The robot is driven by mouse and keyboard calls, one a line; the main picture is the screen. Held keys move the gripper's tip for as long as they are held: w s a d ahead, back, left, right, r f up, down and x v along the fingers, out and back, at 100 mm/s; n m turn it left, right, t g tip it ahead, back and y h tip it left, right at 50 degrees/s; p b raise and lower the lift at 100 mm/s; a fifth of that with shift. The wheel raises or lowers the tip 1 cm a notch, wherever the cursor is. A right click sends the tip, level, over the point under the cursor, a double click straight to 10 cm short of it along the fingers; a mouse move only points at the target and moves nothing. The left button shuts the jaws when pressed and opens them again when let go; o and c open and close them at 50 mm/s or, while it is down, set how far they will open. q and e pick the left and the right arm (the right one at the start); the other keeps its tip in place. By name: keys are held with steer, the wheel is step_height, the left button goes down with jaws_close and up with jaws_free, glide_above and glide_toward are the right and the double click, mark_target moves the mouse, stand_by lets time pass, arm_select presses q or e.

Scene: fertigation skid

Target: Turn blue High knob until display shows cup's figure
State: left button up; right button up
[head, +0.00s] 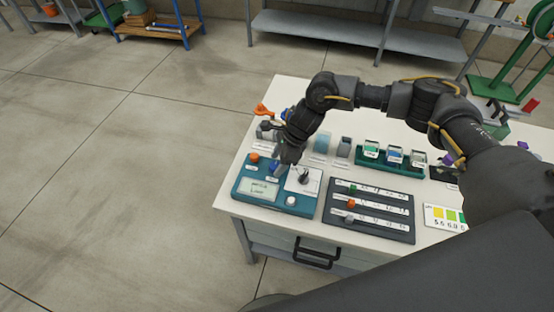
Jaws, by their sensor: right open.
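A teal instrument box (243,190) stands at the table's front left corner. Its display (263,188) carries two short lines of dark text, too small to read surely. An orange knob (254,157) is at its back left. A blue knob (273,168) shows just beside it, partly hidden by my right gripper (277,168). My right gripper is open and points down over the box at the blue knob; I cannot tell whether it touches. Small cups with labels, one of them the blue cup (394,154), stand in a green rack; their figures are unreadable. My left gripper is out of view.
A white plate (311,186) with a dark upright piece is on the box, right of my gripper. A dark panel (378,228) with coloured sliders lies to its right. A colour card (444,217) lies farther right. Orange-handled hardware (262,110) is behind.

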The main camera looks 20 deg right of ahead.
steer(key=shift+a+f, duration=0.2)
steer(key=shift+f, duration=0.2)
steer(key=c, duration=1)
